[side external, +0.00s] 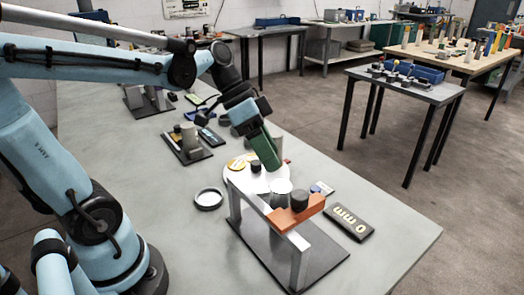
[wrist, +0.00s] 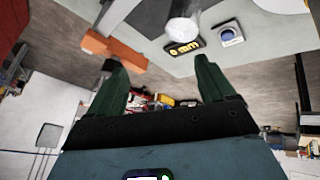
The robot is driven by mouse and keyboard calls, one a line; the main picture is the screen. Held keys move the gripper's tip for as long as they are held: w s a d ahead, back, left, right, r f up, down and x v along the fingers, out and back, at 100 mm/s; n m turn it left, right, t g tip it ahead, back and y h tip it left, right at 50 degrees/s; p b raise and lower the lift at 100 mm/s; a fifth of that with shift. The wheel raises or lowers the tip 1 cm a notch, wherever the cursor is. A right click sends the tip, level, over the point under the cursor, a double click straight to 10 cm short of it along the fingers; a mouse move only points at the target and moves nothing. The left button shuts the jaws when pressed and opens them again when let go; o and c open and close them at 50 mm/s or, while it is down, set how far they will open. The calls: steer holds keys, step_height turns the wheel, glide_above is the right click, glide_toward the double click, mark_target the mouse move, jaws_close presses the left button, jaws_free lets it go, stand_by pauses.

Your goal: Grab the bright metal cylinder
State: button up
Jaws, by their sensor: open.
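The bright metal cylinder (side external: 280,190) stands just behind the orange bar of a small gantry stand in the side view. In the wrist view, a pale, shiny cylinder end (wrist: 182,30) shows at the top, beyond my fingertips. My gripper (side external: 271,166) is tilted down, above and behind the cylinder in the side view. In the wrist view my gripper (wrist: 160,68) has its two green fingers wide apart, with nothing held between them. The cylinder's lower part is partly hidden by the orange bar in the side view.
The orange bar (side external: 282,220) carries a dark cylinder (side external: 299,202) and stands close in front. A black label block (side external: 348,222) lies to the right. A round dish (side external: 208,199) lies left of the stand. The table's right front is clear.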

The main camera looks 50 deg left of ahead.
steer(key=shift+w+a+r+m+h, duration=0.1)
steer(key=shift+w+a+m+h, duration=0.15)
steer(key=shift+w+m+h, duration=0.5)
steer(key=w+a+m+g+h, duration=0.1)
steer(key=a+m+h, duration=0.2)
steer(key=m+h, duration=0.4)
steer(key=m, duration=0.2)
glide_toward(289, 197)
steer(key=shift+w+d+r+y, duration=0.1)
steer(key=shift+d+r+y, duration=0.15)
steer(key=shift+d, duration=0.15)
steer(key=shift+w+d+r+y, duration=0.15)
steer(key=shift+d+r+y, duration=0.05)
steer(key=shift+d, duration=0.2)
steer(key=shift+d+f, duration=0.1)
steer(key=shift+f, duration=0.15)
steer(key=shift+d+f, duration=0.2)
steer(key=shift+d, duration=0.05)
steer(key=x, duration=0.6)
steer(key=shift+s+d+f, duration=0.1)
steer(key=shift+d+f, duration=0.05)
steer(key=shift+d, duration=0.25)
steer(key=c, duration=1.5)
